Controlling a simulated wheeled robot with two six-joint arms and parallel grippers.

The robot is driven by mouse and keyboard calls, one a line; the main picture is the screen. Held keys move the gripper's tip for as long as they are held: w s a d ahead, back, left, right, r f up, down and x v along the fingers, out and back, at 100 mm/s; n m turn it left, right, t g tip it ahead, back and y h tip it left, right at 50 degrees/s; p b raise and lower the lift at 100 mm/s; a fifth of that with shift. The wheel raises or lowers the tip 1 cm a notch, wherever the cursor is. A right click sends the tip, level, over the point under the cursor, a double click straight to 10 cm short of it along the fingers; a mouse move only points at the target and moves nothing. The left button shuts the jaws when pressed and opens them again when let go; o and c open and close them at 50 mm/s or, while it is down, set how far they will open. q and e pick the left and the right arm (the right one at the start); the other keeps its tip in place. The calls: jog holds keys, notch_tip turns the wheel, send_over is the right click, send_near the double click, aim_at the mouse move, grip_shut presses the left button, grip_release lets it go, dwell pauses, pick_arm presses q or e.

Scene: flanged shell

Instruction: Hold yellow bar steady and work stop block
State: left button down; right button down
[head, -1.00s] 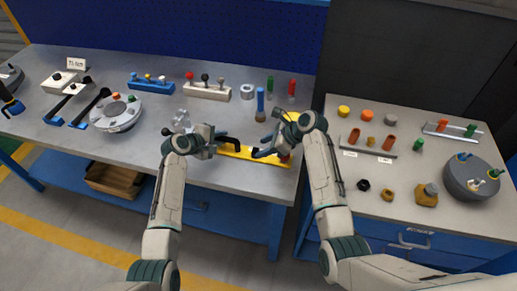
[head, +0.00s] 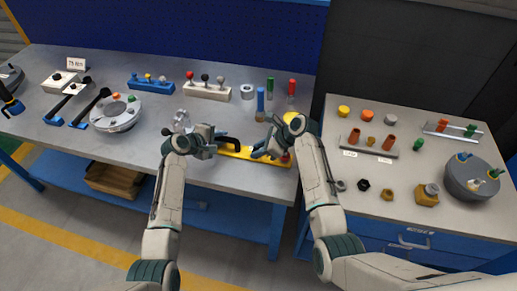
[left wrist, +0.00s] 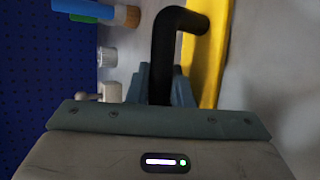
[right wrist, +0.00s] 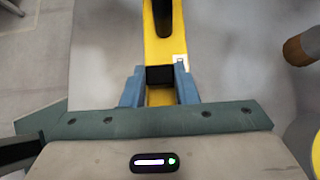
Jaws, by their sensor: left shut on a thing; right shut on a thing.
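The yellow bar (head: 238,152) lies along the front edge of the left bench. A black bent handle (left wrist: 172,45) stands at its left part, and the bar shows beside it in the left wrist view (left wrist: 207,60). My left gripper (head: 214,142) is shut on this handle. A small black block, seemingly the stop block (right wrist: 160,75), sits on the bar (right wrist: 160,48) in the right wrist view. My right gripper (right wrist: 160,85) is shut on it, one blue finger on each side. The block is hidden by the gripper in the head view. A dark post (right wrist: 163,15) rises over the bar just beyond it.
A round grey housing (head: 117,114) is at left. The right bench holds loose parts and a dark drum (head: 470,180). A gap separates the benches.

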aim_at(264, 157)
jog(key=d, duration=0.2)
jog(key=s+d, duration=0.1)
jog(key=d, duration=0.2)
jog(key=shift+s+d, duration=0.35)
jog(key=shift+s, duration=0.05)
jog(key=c, duration=1.1)
grip_release()
jog(key=shift+a, duration=0.1)
jog(key=v, duration=1.2)
